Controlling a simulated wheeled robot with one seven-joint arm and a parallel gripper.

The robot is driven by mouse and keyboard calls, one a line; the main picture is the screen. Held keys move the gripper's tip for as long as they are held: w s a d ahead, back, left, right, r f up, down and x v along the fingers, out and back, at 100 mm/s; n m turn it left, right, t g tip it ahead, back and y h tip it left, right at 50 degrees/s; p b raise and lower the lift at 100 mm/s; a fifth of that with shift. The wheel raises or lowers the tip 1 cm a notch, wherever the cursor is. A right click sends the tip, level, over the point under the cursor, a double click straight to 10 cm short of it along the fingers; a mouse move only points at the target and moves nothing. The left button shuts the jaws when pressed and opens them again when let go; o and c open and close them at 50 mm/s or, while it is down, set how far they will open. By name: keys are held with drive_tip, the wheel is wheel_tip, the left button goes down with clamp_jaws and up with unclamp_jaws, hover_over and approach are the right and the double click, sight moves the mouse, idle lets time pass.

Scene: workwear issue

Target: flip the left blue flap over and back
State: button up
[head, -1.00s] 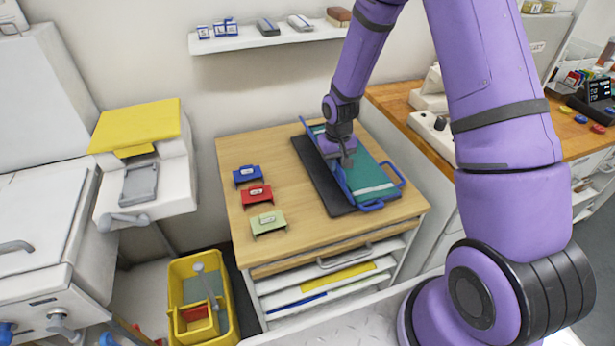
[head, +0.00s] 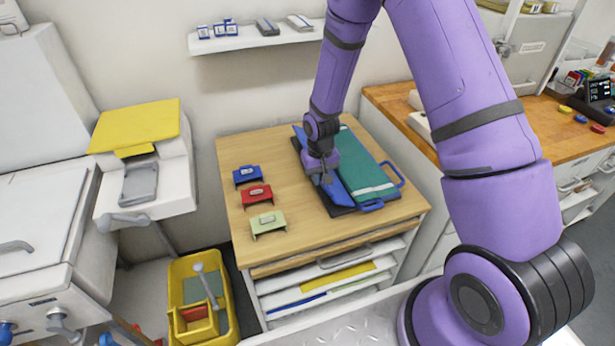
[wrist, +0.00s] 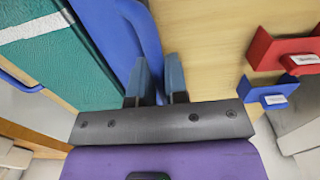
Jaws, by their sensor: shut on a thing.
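The left blue flap (head: 299,134) lies tilted low toward the left, beside the green garment; it also shows in the wrist view (wrist: 105,25). My gripper (head: 324,180) is shut on its outer edge, with the fingertips (wrist: 159,75) on either side of the blue rim in the wrist view. My gripper and wrist hide the middle of the flap in the head view. The green garment (head: 357,165) with a pale stripe lies flat to the right of the flap. I cannot tell whether the flap touches the dark base (head: 340,211) under it.
Blue (head: 246,175), red (head: 257,194) and pale green (head: 268,222) labelled holders stand on the wooden tabletop (head: 235,150) left of the board. A blue handle (head: 393,174) sticks out at the right. A wall shelf (head: 265,40) is behind.

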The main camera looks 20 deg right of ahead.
sight(311, 201)
drive_tip(key=shift+a+f, duration=0.65)
drive_tip(key=shift+f, duration=0.35)
drive_tip(key=shift+a+f, duration=0.3)
drive_tip(key=shift+f, duration=0.75)
drive_tip(key=shift+a+f, duration=0.25)
drive_tip(key=shift+f, duration=0.8)
drive_tip(key=shift+o, duration=0.4)
drive_tip(key=shift+f, duration=0.3)
drive_tip(key=o, duration=0.3)
drive_tip(key=shift+a, duration=0.1)
drive_tip(key=shift+o, duration=0.2)
drive_tip(key=shift+r, duration=0.45)
wheel_tip(311, 201, up, 7)
